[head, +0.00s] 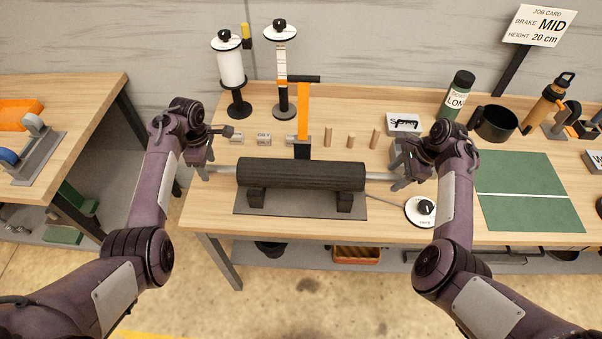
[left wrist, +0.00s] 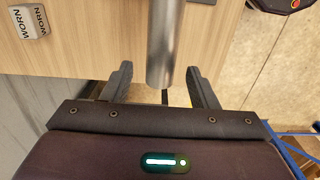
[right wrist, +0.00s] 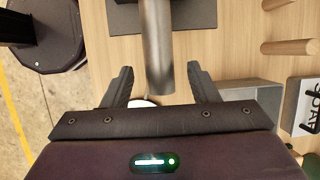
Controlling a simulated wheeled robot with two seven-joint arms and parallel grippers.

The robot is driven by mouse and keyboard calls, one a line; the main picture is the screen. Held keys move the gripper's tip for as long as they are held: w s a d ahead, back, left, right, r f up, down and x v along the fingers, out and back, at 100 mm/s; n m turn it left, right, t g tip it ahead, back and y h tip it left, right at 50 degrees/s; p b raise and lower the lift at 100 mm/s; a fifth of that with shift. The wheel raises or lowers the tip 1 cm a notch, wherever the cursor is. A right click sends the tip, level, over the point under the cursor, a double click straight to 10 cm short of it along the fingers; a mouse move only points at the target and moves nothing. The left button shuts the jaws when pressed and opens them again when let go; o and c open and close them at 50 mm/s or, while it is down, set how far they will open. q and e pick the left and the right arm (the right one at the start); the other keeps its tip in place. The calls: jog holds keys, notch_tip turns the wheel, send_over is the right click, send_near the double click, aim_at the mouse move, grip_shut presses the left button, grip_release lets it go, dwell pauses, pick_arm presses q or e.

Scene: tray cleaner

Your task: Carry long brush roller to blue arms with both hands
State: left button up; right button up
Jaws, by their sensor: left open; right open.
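The long brush roller (head: 300,174) is a dark ribbed cylinder with a bare metal shaft at each end. It lies level across two dark blocks on a grey base plate (head: 270,207). My left gripper (head: 204,168) is at the left shaft end; in the left wrist view the shaft (left wrist: 162,50) points in between the open fingers (left wrist: 160,88). My right gripper (head: 400,175) is at the right end; in the right wrist view the shaft (right wrist: 158,60) likewise points between open fingers (right wrist: 160,85). A blue part (head: 9,157) shows on the left bench; whether it is the blue arms is unclear.
An orange-handled upright post (head: 303,115) stands just behind the roller. A white dial (head: 421,210) lies by my right arm. Two spools (head: 231,68) stand at the back. A green mat (head: 525,185) lies at right. A gap separates the left bench (head: 85,95) from this one.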

pick_arm(q)
jog(key=shift+f, duration=1.25)
pick_arm(e)
jog(key=shift+x, duration=1.25)
pick_arm(q)
jog(key=shift+c, duration=0.4)
pick_arm(e)
jog(key=shift+c, duration=0.4)
pick_arm(q)
grip_shut()
pick_arm(e)
grip_shut()
pick_arm(q)
jog(key=shift+w+r, duration=0.2)
jog(key=shift+r, duration=0.05)
pick_arm(e)
jog(key=shift+w+r, duration=0.15)
jog(key=shift+r, duration=0.05)
